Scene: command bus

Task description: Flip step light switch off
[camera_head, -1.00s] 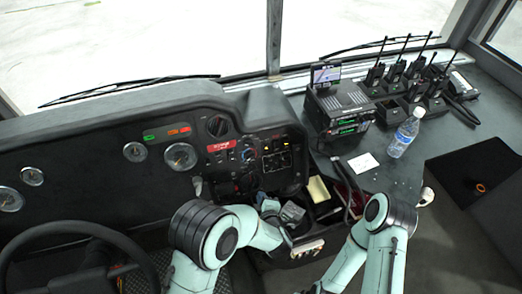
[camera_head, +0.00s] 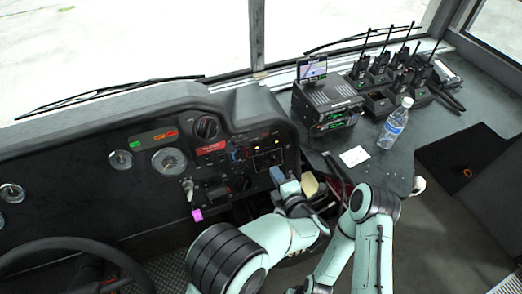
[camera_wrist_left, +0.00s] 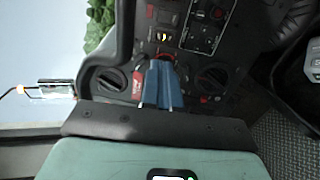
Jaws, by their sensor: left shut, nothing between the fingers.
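The switch panel (camera_head: 268,158) is at the right end of the dark dashboard, with several small switches and yellow-orange lights. I cannot tell which switch is the step light's, nor its position. My left gripper (camera_head: 278,174) has blue fingertips pressed together and empty, just below the panel in the head view. In the left wrist view, the shut blue fingers (camera_wrist_left: 158,84) point at the panel (camera_wrist_left: 203,27), in front of a red label and between two round knobs; contact cannot be told. My right arm shows at lower right, but its gripper does not show clearly.
Right of the panel stand a radio unit (camera_head: 328,104), a water bottle (camera_head: 394,124), a white card (camera_head: 354,156) and several walkie-talkies. A steering wheel (camera_head: 75,255) is at lower left. A storage bin with a yellowish item (camera_head: 309,185) lies close to my left gripper.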

